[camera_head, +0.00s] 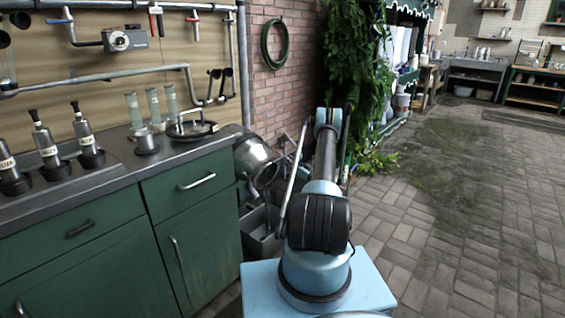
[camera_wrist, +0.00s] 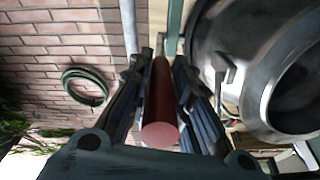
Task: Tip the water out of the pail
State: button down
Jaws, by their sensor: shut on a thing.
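The metal pail (camera_head: 257,158) is tilted beside the end of the green cabinet, its mouth facing down and to the right in the head view. In the wrist view the pail (camera_wrist: 245,55) fills the right side, and its round rim shows. My gripper (camera_wrist: 163,85) is shut on a red round handle (camera_wrist: 161,105), close beside the pail. How the handle joins the pail is not clear. In the head view my arm hides the gripper. I cannot tell whether water is left in the pail.
A grey bin (camera_head: 258,240) stands on the floor below the pail. The green cabinet (camera_head: 190,225) with a metal top is on the left. A brick wall (camera_head: 285,70) with a coiled green hose (camera_head: 274,44) is behind. Paved floor (camera_head: 460,220) is open on the right.

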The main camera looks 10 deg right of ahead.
jog(key=shift+w+f+t+y, duration=0.25)
jog(key=shift+f+t+y, duration=0.05)
jog(key=shift+f, duration=0.3)
jog(key=c, duration=1.4)
grip_release()
jog(key=shift+c, duration=0.2)
jog(key=shift+a, duration=0.1)
